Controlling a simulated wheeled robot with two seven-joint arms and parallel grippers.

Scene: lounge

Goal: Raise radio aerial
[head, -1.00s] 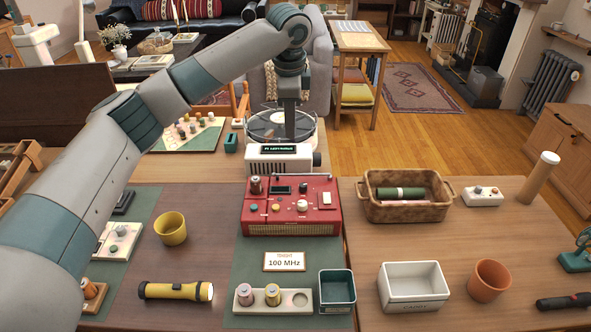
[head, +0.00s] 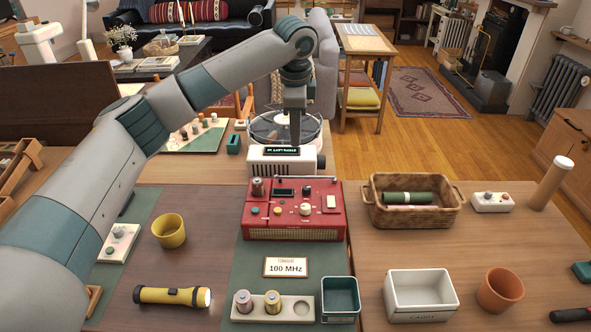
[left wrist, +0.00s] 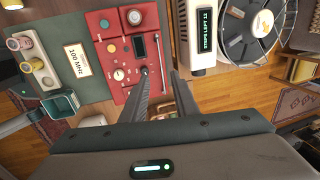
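The red radio (head: 293,220) stands on the green mat in the middle of the table, its knobs facing up. Its thin metal aerial (head: 306,178) lies flat along the radio's back edge in the head view. In the left wrist view the radio (left wrist: 118,62) is at upper left, with the aerial (left wrist: 162,52) along its right edge. My left gripper (left wrist: 161,78) is open, its two fingers apart near that edge; I cannot tell whether they touch the aerial. In the head view the left gripper (head: 295,130) hangs behind the radio, fingertips hidden. My right gripper is not in view.
A white device (head: 268,166) with a lit label stands right behind the radio, with a reel beside it. A wicker basket (head: 412,213) stands to the right.

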